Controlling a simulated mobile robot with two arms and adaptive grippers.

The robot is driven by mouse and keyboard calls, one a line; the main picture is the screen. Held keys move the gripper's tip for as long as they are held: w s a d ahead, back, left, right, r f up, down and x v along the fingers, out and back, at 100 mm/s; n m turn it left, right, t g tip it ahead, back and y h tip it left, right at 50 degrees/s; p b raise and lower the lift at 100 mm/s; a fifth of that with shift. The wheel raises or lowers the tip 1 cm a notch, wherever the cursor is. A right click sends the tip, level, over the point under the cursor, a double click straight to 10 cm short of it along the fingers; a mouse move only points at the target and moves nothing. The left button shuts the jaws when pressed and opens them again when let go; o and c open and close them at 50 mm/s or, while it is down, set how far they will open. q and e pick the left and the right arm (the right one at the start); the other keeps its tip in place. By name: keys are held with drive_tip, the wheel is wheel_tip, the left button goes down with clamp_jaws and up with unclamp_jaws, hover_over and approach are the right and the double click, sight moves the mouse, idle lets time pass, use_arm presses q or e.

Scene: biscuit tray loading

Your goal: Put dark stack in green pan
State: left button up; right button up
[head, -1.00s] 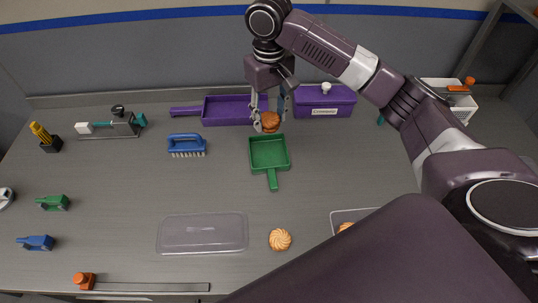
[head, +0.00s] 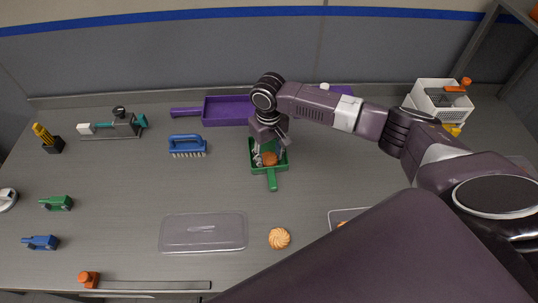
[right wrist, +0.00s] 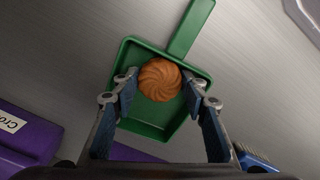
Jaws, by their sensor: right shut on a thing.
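The dark stack (head: 270,158) is a brown, swirled biscuit stack; only its top shows well in the right wrist view (right wrist: 160,80). My right gripper (head: 269,160) is shut on it, a finger at each side. The green pan (head: 272,181) lies on the table with its handle towards me, and the stack is within its outline. In the right wrist view the green pan (right wrist: 151,128) surrounds the stack from above. I cannot tell whether the stack touches the pan floor. My left gripper is not in view.
A purple pan (head: 228,110) lies behind, with a blue brush (head: 186,139) to the left. A paler biscuit (head: 279,238) sits in front, beside a clear flat tray (head: 203,232). A white basket (head: 443,100) stands back right.

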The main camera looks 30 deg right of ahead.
sight(269, 157)
drive_tip(key=o, duration=0.4)
drive_tip(key=shift+f, duration=0.1)
drive_tip(key=shift+o, duration=0.2)
wheel_tip(269, 157, up, 12)
drive_tip(key=b, duration=0.1)
drive_tip(key=shift+r, duration=0.2)
drive_tip(key=shift+a+f, duration=0.1)
idle(0.5)
